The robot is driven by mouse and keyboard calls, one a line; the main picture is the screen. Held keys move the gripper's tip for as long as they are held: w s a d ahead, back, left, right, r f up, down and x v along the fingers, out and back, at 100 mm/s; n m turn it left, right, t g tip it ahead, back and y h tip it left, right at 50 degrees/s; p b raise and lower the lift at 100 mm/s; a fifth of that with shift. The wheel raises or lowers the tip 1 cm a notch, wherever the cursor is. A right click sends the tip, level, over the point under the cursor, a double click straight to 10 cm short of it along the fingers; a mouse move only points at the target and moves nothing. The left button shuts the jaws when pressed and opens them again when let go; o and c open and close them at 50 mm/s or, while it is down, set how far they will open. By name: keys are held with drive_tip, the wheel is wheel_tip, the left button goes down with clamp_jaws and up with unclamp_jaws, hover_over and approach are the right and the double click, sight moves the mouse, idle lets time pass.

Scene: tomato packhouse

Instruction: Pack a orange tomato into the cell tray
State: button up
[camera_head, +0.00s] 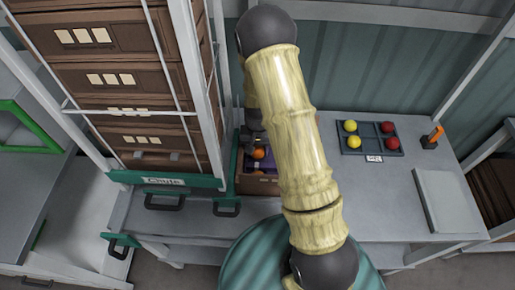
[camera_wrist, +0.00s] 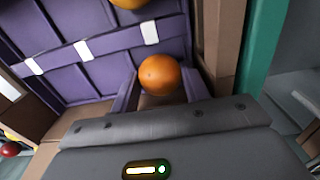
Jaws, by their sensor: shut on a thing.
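An orange tomato (camera_wrist: 160,74) is held at the tip of my gripper (camera_wrist: 159,88) in the wrist view, over a purple-lined crate (camera_wrist: 60,68). In the head view the orange tomato (camera_head: 259,153) shows just left of my arm, at the crate, with my gripper (camera_head: 252,142) shut on it. The fingers are mostly hidden there. Another orange-yellow tomato (camera_wrist: 128,3) is cut off at the top of the wrist view. The dark cell tray (camera_head: 370,131) lies on the table at right, with yellow tomatoes (camera_head: 351,126) in its left cells and red tomatoes (camera_head: 388,127) in its right cells; its middle cells look empty.
A tall rack of brown crates (camera_head: 125,75) with white posts stands left of my gripper. A green ledge (camera_head: 165,180) is at its foot. Right of the tray are an orange-and-black object (camera_head: 433,136) and a flat grey panel (camera_head: 447,200). The table in front of the tray is clear.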

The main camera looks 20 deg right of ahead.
drive_tip(key=o, duration=0.8)
drive_tip(key=c, duration=0.3)
drive_tip(key=shift+r+p, duration=2.35)
drive_tip(key=shift+r, duration=0.65)
